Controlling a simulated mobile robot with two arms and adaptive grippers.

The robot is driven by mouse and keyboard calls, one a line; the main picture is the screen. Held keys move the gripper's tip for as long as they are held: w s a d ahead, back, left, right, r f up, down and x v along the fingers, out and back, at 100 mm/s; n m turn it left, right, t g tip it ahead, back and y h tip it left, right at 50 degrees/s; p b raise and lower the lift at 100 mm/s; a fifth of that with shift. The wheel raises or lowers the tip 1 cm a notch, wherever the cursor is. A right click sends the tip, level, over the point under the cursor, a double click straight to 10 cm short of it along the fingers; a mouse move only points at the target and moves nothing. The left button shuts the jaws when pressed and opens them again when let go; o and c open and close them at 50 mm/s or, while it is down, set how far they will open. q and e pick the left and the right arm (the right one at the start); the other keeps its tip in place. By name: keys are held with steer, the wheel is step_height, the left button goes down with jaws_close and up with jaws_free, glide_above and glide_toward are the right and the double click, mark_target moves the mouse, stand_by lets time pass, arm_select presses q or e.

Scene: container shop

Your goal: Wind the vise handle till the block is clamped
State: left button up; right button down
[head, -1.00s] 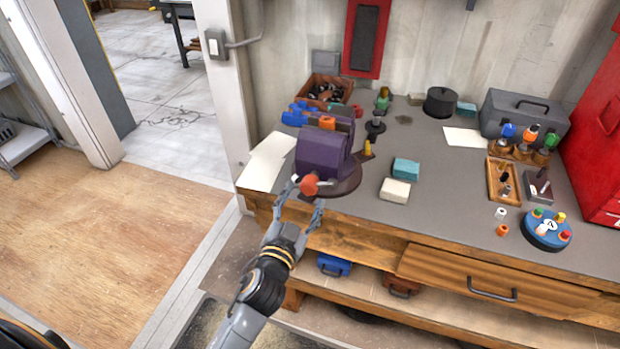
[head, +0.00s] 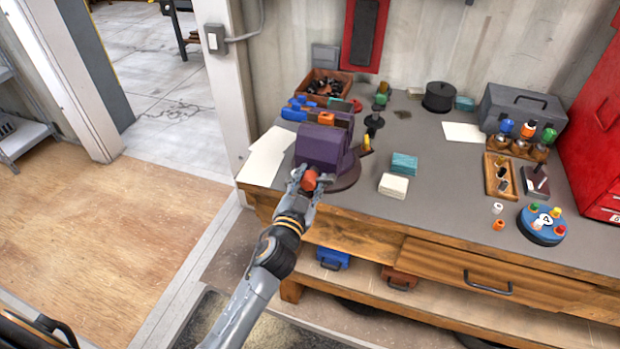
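The purple vise (head: 320,147) stands on its round base at the left front of the workbench. Its handle has a red-orange end (head: 310,181) facing me. My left gripper (head: 309,184) is at this end, with one finger on each side, and looks closed in against it. An orange block (head: 326,118) shows at the vise's far side, by the jaws. The vise body partly hides it, so I cannot tell whether the jaws touch it. My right gripper is not in view.
The workbench (head: 430,205) has bare room right of the vise, around a white block (head: 393,186) and a teal block (head: 404,164). White paper (head: 262,160) lies left of the vise. Blue pieces (head: 294,114) and a parts bin (head: 324,85) are behind it.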

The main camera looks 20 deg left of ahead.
arm_select(q)
steer(key=shift+m, duration=0.4)
stand_by(0.4)
steer(key=m, duration=0.3)
steer(key=shift+m+b, duration=0.3)
steer(key=shift+m, duration=0.1)
steer(key=m, duration=0.5)
steer(key=shift+d+f+m, duration=0.1)
steer(key=shift+m, duration=0.2)
steer(key=m, duration=0.5)
steer(key=shift+w+f+m+h, duration=0.1)
steer(key=shift+m+h, duration=0.2)
steer(key=shift+f+m+p, duration=0.2)
steer(key=shift+m+p, duration=0.15)
steer(key=shift+m, duration=1.85)
